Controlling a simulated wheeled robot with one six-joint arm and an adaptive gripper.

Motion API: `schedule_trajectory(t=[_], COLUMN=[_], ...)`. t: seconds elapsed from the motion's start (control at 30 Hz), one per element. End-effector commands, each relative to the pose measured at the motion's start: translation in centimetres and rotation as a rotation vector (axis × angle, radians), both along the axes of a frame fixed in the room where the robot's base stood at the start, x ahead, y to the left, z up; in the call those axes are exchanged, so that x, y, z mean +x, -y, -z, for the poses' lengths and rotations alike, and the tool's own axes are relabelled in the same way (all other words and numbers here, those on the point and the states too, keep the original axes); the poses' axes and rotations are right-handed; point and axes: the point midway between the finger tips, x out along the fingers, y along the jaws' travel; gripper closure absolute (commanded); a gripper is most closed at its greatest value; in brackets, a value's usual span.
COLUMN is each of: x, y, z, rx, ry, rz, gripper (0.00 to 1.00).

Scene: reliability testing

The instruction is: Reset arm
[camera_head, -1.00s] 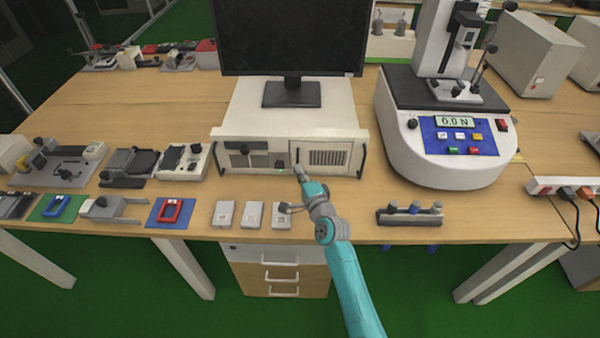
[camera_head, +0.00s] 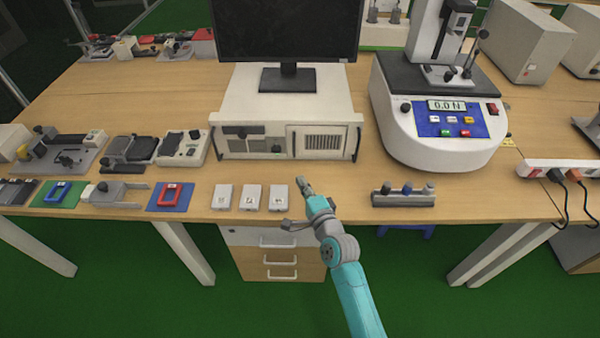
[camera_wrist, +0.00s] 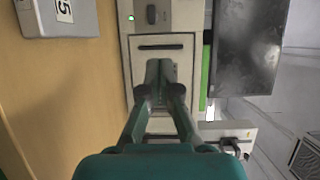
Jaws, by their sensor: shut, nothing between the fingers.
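My teal arm reaches up from the bottom of the head view. My gripper (camera_head: 302,183) is shut and empty above the front part of the wooden table. It is just right of the row of small white boxes and apart from the white computer case (camera_head: 230,148) behind it. In the wrist view my gripper (camera_wrist: 164,68) also shows, its fingers together in front of the case's front panel (camera_wrist: 152,25), where a small green light glows. The wrist view is turned on its side.
Small white boxes (camera_head: 250,197) lie left of my gripper. A rack with several knobs (camera_head: 403,199) lies to the right. A force tester (camera_head: 440,150) reading 0.0 N stands behind it. A black monitor (camera_head: 285,30) stands on the case. The table (camera_head: 345,195) is bare between gripper and rack.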

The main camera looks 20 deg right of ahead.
Motion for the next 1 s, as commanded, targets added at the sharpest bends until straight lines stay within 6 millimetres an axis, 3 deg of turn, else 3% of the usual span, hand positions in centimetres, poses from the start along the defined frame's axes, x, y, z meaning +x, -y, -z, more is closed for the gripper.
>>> schedule_trajectory(t=[0.13, 0.53, 0.63, 0.77, 1.0], x=[-1.7, -2.7, -4.0, -7.9, -17.3], y=[-0.2, -0.3, -0.2, 0.1, 0.6], z=[0.0, 0.1, 0.8, 2.6, 5.2], rx=[-0.001, -0.005, -0.036, -0.136, -0.402], ry=[-0.001, -0.001, -0.008, -0.024, -0.057], rz=[0.000, 0.001, 0.005, 0.019, 0.036], gripper=[1.00, 1.00, 1.00, 1.00, 1.00])
